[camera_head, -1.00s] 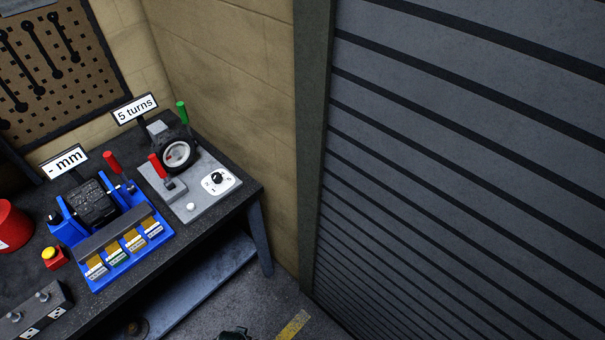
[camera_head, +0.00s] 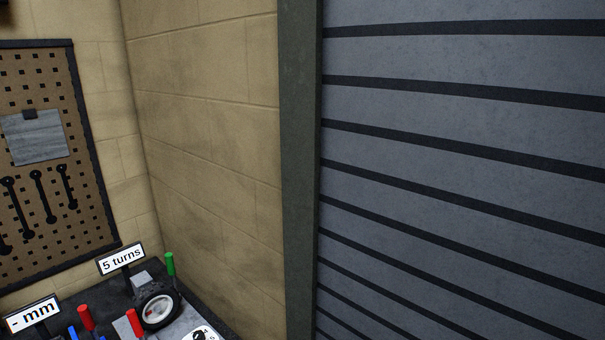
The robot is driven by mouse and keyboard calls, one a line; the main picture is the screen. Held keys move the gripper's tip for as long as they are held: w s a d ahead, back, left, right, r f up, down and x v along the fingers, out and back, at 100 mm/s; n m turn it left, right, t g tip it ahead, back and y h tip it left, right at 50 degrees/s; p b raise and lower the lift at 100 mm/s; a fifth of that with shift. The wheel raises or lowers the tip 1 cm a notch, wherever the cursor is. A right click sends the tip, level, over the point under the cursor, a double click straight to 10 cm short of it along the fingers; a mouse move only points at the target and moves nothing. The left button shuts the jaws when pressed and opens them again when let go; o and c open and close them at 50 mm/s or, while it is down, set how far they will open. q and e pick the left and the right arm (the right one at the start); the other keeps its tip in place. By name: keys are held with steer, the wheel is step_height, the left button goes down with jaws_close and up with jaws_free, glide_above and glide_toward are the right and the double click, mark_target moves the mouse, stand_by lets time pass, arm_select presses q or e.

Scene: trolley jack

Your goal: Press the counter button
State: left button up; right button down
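The counter station stands at the bottom left of the head view, cut by the lower edge. It has a black wheel with a pale hub (camera_head: 158,309), a green handle (camera_head: 170,264), a red handle (camera_head: 134,322) and part of a white dial (camera_head: 201,334). A sign reading "5 turns" (camera_head: 121,259) stands behind it. I see no part that I can identify for certain as the counter button; the front of the station is out of frame. Neither of my grippers is in view.
A "- mm" sign (camera_head: 33,315) and another red handle (camera_head: 86,318) are at the lower left. A pegboard with wrenches (camera_head: 60,215) hangs on the left wall. A grey slatted shutter (camera_head: 460,150) fills the right side, beside a dark post (camera_head: 299,180).

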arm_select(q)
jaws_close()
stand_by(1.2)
